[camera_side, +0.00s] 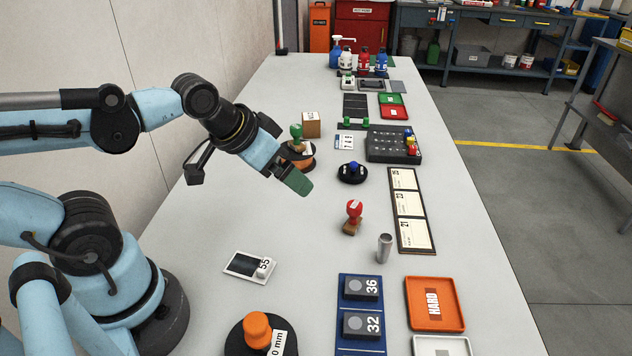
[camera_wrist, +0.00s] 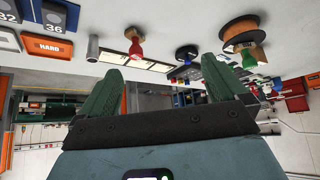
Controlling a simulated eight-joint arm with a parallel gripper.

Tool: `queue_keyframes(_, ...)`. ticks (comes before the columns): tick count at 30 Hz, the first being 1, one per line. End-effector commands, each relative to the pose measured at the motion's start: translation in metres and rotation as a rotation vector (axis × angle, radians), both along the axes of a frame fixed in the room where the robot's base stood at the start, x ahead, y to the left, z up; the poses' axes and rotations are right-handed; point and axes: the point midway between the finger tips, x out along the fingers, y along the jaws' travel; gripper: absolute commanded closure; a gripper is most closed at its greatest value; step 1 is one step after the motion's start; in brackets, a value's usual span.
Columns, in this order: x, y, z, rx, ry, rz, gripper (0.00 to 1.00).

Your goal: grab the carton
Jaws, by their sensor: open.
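In that view I cannot clearly tell the carton from the crowded items at the upper right.
A black round base with a blue knob (camera_side: 352,172) and a red stamp (camera_side: 353,215) are to the right. The table's left middle is clear.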

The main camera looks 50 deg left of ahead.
Motion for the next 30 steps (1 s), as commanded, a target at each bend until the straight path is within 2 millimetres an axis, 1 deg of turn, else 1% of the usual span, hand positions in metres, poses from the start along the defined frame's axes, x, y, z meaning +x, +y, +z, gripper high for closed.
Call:
queue_keyframes(5, 0.000, 0.000, 0.019, 0.000, 0.000, 0.000, 0.01)
queue_keyframes(11, 0.000, 0.000, 0.050, 0.000, 0.000, 0.000, 0.01)
queue_keyframes(19, 0.028, 0.011, 0.066, -0.220, 0.034, 0.241, 0.01)
queue_keyframes(23, 0.048, 0.021, 0.075, -0.355, 0.052, 0.387, 0.01)
queue_keyframes(26, 0.068, 0.032, 0.083, -0.490, 0.071, 0.529, 0.01)
queue_keyframes(30, 0.103, 0.056, 0.091, -0.711, 0.101, 0.755, 0.01)
